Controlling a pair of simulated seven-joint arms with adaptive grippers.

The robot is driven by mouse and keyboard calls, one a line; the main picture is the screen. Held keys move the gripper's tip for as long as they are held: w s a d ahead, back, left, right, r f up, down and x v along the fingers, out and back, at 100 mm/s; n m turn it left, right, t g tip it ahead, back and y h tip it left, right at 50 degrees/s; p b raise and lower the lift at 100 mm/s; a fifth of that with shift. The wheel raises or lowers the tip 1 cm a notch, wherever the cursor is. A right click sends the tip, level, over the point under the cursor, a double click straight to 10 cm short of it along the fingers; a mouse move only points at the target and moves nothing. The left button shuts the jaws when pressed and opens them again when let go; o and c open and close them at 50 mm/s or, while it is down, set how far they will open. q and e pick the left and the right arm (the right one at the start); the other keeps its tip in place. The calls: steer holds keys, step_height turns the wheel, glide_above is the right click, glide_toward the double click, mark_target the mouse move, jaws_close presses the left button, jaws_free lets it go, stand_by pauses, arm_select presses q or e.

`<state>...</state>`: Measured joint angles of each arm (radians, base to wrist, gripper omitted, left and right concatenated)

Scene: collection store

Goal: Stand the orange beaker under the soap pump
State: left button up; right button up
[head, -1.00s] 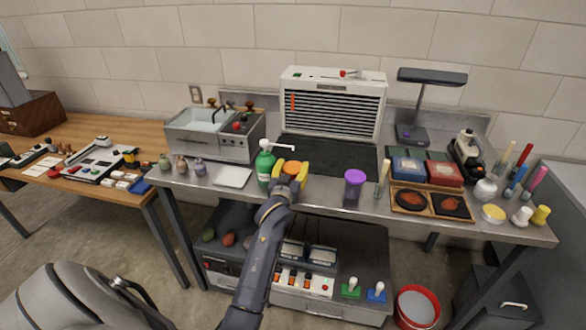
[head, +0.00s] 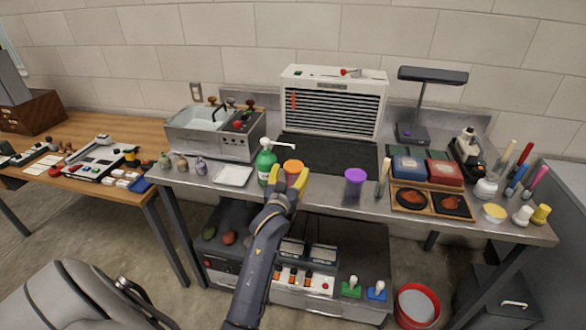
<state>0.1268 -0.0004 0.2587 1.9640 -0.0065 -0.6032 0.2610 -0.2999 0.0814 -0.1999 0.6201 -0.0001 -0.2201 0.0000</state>
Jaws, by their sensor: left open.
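The orange beaker (head: 293,167) stands upright on the steel bench, just right of the green soap pump bottle (head: 265,166). The pump's white spout (head: 284,147) points right, and its tip ends above the beaker's left side or a little behind it; I cannot tell exactly. My left gripper (head: 289,181), with yellow fingers, is open just in front of the beaker. The fingers hide the beaker's lower front, and I see no grip on it. My right gripper does not show.
A purple beaker (head: 354,186) stands to the right on the bench. A white tray (head: 233,176) and small vases (head: 182,164) lie to the left. A dark mat (head: 325,155) lies behind. The bench front between the beakers is clear.

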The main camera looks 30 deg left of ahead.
arm_select(q)
steer(key=v, duration=0.8)
steer(key=d+f+m+g+h, duration=0.1)
steer(key=d+f+g+h, duration=0.15)
steer(key=f, duration=0.95)
steer(key=d+f+m+g+h, duration=0.15)
steer(key=d+f, duration=0.25)
steer(key=f, duration=0.9)
steer(key=s+d+f+m+g+h, duration=0.15)
steer(key=s+f, duration=0.25)
steer(key=f, duration=0.5)
steer(key=s+d+f+g+y, duration=0.1)
steer(key=s+d+f+g, duration=0.2)
steer(key=f, duration=0.7)
steer(key=s+d+f+m+g+h, duration=0.1)
steer(key=s+f+g, duration=0.1)
steer(key=s+f, duration=0.8)
steer(key=s+d+f+m+g, duration=0.1)
steer(key=s+d+f, duration=0.1)
steer(key=s+f, duration=0.85)
steer(key=s+f+g, duration=0.2)
steer(key=s, duration=1)
steer(key=s+a+f+m+g, duration=0.1)
steer(key=s+f+g, duration=0.1)
steer(key=s, duration=1.1)
steer(key=shift+s+a+f+m, duration=0.2)
steer(key=shift+a+f+m, duration=0.15)
steer(key=shift+f, duration=0.4)
